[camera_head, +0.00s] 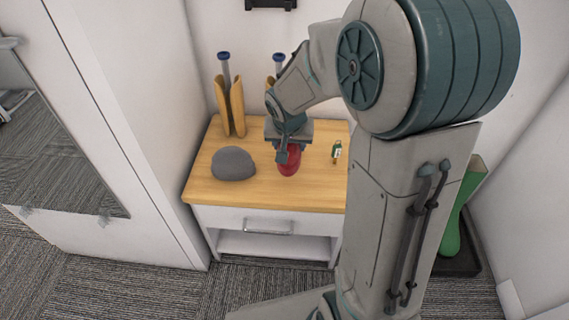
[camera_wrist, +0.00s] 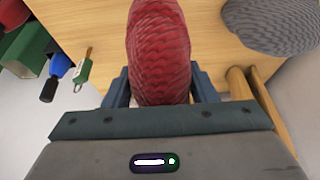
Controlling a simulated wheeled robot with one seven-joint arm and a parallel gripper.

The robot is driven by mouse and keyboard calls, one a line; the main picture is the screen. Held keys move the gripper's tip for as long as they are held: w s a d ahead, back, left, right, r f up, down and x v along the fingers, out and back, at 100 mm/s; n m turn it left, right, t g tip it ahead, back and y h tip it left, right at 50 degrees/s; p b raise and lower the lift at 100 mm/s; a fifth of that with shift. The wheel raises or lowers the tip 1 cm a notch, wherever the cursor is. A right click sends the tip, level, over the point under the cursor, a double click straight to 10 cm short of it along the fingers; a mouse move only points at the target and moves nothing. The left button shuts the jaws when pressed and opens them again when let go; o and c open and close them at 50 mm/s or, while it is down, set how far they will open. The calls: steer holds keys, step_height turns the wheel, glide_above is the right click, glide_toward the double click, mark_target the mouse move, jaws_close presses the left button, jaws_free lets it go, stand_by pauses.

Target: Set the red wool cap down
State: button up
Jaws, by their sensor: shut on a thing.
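The red wool cap (camera_head: 289,162) is in my gripper (camera_head: 284,150), at the wooden top of a small white cabinet (camera_head: 230,197). In the wrist view the cap (camera_wrist: 160,50) stands on edge between the two fingers of my gripper (camera_wrist: 158,88), which are shut on it. The cap is at or just above the wood; I cannot tell whether it touches. My gripper hides its upper part in the head view.
A grey cap (camera_head: 233,163) lies on the wood left of the red one. A small green tagged item (camera_head: 337,151) lies to the right. Tan upright holders (camera_head: 231,106) stand at the back. A green boot (camera_head: 452,232) stands right of the cabinet. The front wood is clear.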

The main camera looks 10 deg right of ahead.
mark_target(290, 150)
step_height(290, 150, down, 7)
steer(key=b, duration=0.3)
steer(key=shift+f, duration=0.15)
steer(key=o, duration=1)
steer(key=p+v, duration=0.5)
steer(key=v, duration=0.7)
steer(key=shift+s+d+r, duration=0.1)
steer(key=shift+s+r, duration=0.15)
steer(key=shift+s, duration=0.1)
steer(key=s+n+g, duration=0.1)
steer(key=s, duration=0.4)
steer(key=s+r+n+g+y, duration=0.1)
steer(key=s, duration=0.4)
steer(key=s+r+n+g, duration=0.1)
steer(key=s, duration=0.4)
steer(key=shift+s+d+n, duration=0.3)
steer(key=shift+d+n, duration=0.05)
steer(key=shift+n, duration=0.05)
